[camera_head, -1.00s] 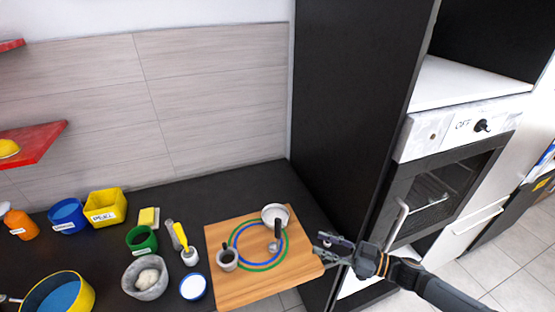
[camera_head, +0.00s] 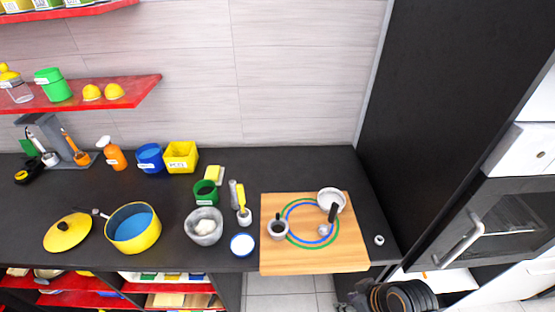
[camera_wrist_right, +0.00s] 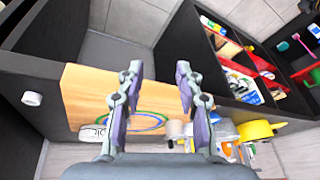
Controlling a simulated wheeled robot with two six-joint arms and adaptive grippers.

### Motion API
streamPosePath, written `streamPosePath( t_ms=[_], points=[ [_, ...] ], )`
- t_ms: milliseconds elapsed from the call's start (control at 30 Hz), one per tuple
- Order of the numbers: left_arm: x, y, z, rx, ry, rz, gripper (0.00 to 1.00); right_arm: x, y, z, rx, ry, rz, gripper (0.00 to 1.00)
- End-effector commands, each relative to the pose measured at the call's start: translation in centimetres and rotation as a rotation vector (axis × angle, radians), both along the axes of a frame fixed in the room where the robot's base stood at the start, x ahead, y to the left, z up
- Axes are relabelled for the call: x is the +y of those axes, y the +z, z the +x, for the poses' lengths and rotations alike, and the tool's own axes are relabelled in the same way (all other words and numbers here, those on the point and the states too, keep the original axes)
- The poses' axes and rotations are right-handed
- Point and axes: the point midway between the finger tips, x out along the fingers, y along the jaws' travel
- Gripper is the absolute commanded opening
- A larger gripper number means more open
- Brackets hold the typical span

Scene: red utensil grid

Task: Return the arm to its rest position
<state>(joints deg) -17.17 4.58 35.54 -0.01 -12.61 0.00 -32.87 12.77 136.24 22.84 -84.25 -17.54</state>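My right gripper (camera_wrist_right: 158,76) is open and empty in the right wrist view, its two fingers apart with nothing between them. In the head view my right arm (camera_head: 398,296) shows folded at the bottom edge, below the counter's front edge and clear of the board; its fingers are hard to make out there. The wooden board (camera_head: 278,260) lies on the dark counter and also shows beyond the fingers in the right wrist view (camera_wrist_right: 85,92). My left gripper is in neither view.
On the board are a grey cup (camera_head: 278,230), a white bowl (camera_head: 332,198) and a dark-handled utensil (camera_head: 332,214). A small white piece (camera_head: 379,240) sits right of the board. A yellow pot (camera_head: 133,240) and several containers stand left. A tall black cabinet (camera_head: 440,110) bounds the right.

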Motion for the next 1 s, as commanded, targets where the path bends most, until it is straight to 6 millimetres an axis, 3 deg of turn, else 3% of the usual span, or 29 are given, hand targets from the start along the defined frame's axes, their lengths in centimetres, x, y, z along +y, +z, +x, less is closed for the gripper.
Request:
streamPosePath(
  t_ms=[267,300,567,700,867,900,1000],
  points=[
    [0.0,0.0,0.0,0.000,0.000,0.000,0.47,-6.1,2.9,0.1,-0.009,-0.458,-0.211,0.36],
    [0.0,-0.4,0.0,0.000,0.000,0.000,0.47,-6.2,0.5,0.5,0.006,-0.445,-0.210,0.36],
    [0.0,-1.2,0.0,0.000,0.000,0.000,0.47,-7.1,-10.3,1.5,0.045,-0.446,-0.218,0.36],
    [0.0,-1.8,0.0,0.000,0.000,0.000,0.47,-7.8,-17.7,0.6,0.073,-0.451,-0.222,0.36],
    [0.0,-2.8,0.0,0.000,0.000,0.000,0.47,-8.8,-28.7,-3.2,0.120,-0.457,-0.230,0.36],
    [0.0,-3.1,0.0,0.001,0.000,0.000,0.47,-9.1,-31.5,-4.8,0.134,-0.459,-0.231,0.36],
    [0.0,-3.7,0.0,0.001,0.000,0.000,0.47,-9.5,-37.5,-9.5,0.164,-0.463,-0.235,0.36]
  ],
)
